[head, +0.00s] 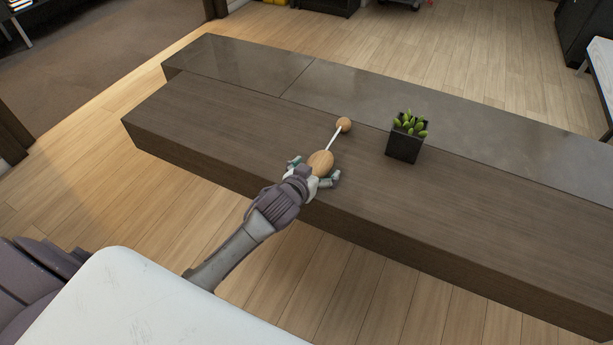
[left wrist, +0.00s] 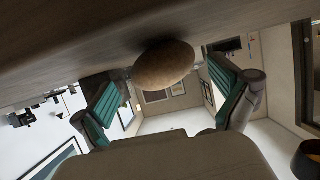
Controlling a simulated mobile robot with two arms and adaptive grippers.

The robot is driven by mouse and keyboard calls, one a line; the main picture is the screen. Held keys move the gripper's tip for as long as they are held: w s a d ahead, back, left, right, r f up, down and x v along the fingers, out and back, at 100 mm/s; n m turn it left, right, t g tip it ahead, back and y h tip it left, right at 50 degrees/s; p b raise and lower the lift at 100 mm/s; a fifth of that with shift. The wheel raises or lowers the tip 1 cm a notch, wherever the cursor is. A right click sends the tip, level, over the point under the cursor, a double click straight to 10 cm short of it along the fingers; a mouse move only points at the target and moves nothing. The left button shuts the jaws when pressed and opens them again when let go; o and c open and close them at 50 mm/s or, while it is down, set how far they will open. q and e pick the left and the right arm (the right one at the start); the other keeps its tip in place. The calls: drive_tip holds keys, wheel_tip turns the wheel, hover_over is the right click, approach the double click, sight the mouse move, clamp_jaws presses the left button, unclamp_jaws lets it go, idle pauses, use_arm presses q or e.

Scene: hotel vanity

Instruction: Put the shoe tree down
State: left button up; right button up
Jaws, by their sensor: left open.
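The shoe tree (head: 321,162) has a wooden oval block at the near end, a thin pale rod and a small wooden ball at the far end. It lies on the dark wooden vanity top (head: 230,130), near its front edge. My left gripper (head: 314,174) is open, with its fingers on either side of the oval block. In the left wrist view the oval block (left wrist: 164,65) lies against the wood surface, between and beyond the two spread green-padded fingers (left wrist: 168,100), with gaps to both. My right gripper is not in view.
A black square pot with a green succulent (head: 405,140) stands right of the shoe tree. A grey stone strip (head: 400,95) runs along the back. The vanity top is clear to the left and far right. A white surface (head: 150,300) fills the lower left.

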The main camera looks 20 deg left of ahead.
use_arm(q)
drive_tip(key=v, duration=1)
drive_tip(key=shift+p, duration=0.35)
drive_tip(key=shift+r, duration=0.1)
